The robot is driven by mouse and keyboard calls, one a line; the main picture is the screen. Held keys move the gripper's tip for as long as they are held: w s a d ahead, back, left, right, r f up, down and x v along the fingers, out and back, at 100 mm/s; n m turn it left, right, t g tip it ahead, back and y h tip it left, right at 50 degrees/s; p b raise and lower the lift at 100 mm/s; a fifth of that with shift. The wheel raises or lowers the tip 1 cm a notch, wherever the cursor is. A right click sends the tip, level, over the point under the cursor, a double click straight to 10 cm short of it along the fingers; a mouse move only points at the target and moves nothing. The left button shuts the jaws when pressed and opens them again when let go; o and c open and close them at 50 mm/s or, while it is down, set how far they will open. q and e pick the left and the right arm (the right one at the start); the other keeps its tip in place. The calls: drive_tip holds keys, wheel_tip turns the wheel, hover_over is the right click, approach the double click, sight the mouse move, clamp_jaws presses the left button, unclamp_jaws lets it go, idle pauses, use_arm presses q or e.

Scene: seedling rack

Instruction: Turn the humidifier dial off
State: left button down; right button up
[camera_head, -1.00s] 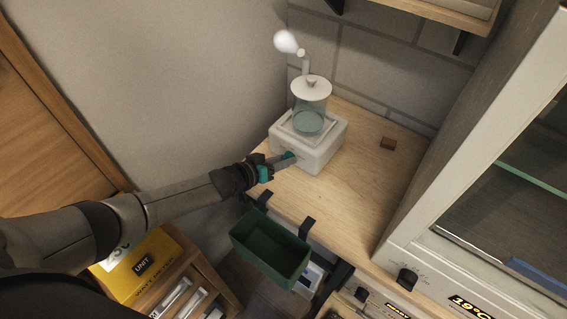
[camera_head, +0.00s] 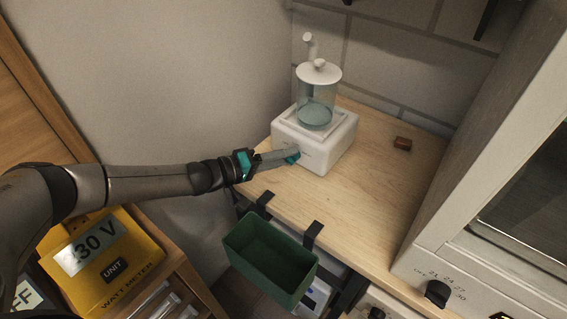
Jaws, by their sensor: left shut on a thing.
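The humidifier (camera_head: 330,151) has a white base, a clear tank with bluish water (camera_head: 316,104) and a white lid with a spout (camera_head: 309,45). It stands on the wooden bench top at the back left. My right gripper is not in view.
A small brown block (camera_head: 402,144) lies on the bench (camera_head: 370,203) right of the humidifier. A green bin (camera_head: 268,262) hangs at the front edge. A glass-fronted cabinet (camera_head: 490,240) stands at right; a yellow watt meter (camera_head: 105,262) sits lower left.

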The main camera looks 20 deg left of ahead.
use_arm(q)
drive_tip(key=shift+n, duration=0.3)
idle(0.4)
drive_tip(key=shift+c, duration=2.4)
unclamp_jaws()
wheel_tip(320, 180, up, 20)
drive_tip(key=p, duration=0.5)
